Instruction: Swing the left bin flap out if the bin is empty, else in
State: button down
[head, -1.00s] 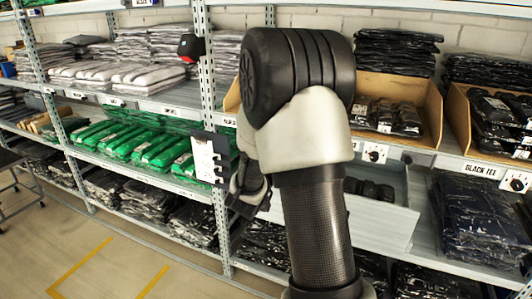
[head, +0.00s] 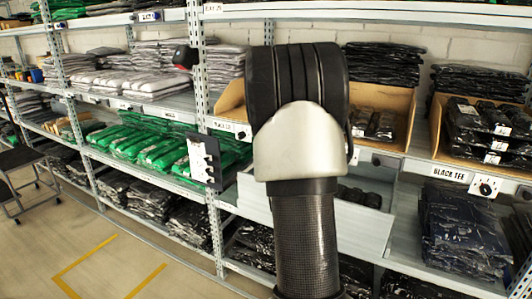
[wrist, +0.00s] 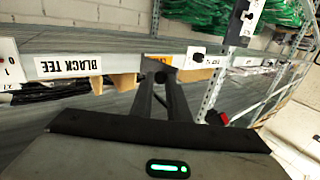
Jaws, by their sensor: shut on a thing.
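Two brown open-fronted bins stand on the shelf in the head view. The left bin (head: 231,98) is partly hidden behind my arm, and black wrapped packs (head: 375,124) show in it. The right bin (head: 436,128) also holds black packs (head: 490,130).
A white-fronted tray (head: 375,228) with dark packs juts from the shelf below. Green packs (head: 165,145) fill the left shelf. Floor at the lower left is clear, with yellow lines.

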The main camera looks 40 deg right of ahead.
jog(key=s+d+y, duration=0.1)
jog(key=d+n+t+y, duration=0.1)
jog(key=d, duration=0.1)
jog(key=s+d+n+y, duration=0.1)
jog(key=shift+s+d+r+t, duration=0.2)
jog(key=shift+s+r+t, duration=0.1)
jog(key=shift+r, duration=0.05)
jog(key=shift+n, duration=0.3)
jog(key=c, duration=1.7)
grip_release()
jog(key=shift+w+d+f, duration=0.15)
jog(key=shift+d+f, duration=0.1)
jog(key=shift+d, duration=0.05)
jog(key=shift+o, duration=0.2)
jog(key=s+a+p, duration=0.1)
jog(key=s+a, duration=0.2)
jog(key=s, duration=0.5)
jog(key=s+a+y, duration=0.1)
jog(key=s+a, duration=0.2)
jog(key=s, duration=0.5)
jog(key=shift+a+p, duration=0.3)
jog(key=shift+p, duration=0.1)
jog(key=shift+f, duration=0.1)
